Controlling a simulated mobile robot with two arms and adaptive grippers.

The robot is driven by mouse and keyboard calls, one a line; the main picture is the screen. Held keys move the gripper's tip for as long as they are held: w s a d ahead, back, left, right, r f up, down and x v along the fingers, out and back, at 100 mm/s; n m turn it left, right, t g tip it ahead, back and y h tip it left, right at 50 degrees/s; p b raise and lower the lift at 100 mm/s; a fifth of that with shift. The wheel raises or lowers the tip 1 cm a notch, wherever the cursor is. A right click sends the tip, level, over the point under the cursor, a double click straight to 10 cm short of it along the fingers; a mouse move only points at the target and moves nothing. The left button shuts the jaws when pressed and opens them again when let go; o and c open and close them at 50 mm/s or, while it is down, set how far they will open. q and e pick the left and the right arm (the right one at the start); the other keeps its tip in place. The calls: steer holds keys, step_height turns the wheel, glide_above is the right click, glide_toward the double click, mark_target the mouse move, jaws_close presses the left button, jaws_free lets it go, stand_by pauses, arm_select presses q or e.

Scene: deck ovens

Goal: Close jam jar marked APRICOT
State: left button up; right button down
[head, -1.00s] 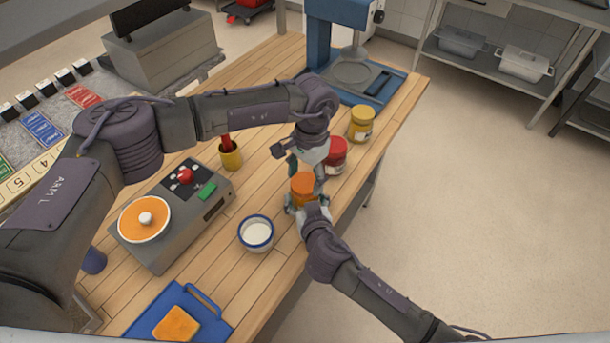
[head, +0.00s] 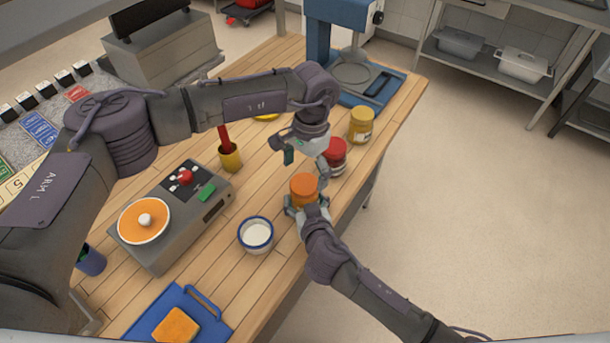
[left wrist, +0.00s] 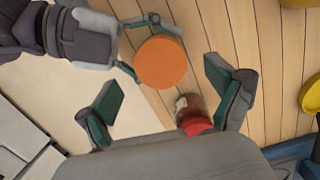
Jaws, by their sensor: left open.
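A jar with an orange lid (head: 304,186) stands upright near the table's right edge; its label is not readable. The orange lid also shows as a full disc in the left wrist view (left wrist: 161,62). My right gripper (head: 307,205) has its fingers on both sides of the jar below the lid, and it seems shut on it. My left gripper (head: 306,165) is open and empty, just above and behind the lid, apart from it. In the left wrist view its two green-padded fingers (left wrist: 164,78) are spread, with the lid beyond their tips.
A red-lidded jar (head: 335,153) stands close behind the orange one, and a yellow-lidded jar (head: 361,125) farther back. A white bowl with a blue rim (head: 256,234) is left of the orange jar. A control box (head: 176,215) and a yellow cup (head: 230,158) stand farther left.

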arm_select(q)
steer(key=shift+r, duration=0.95)
arm_select(e)
steer(key=shift+f, duration=0.15)
arm_select(q)
steer(key=shift+c, duration=0.5)
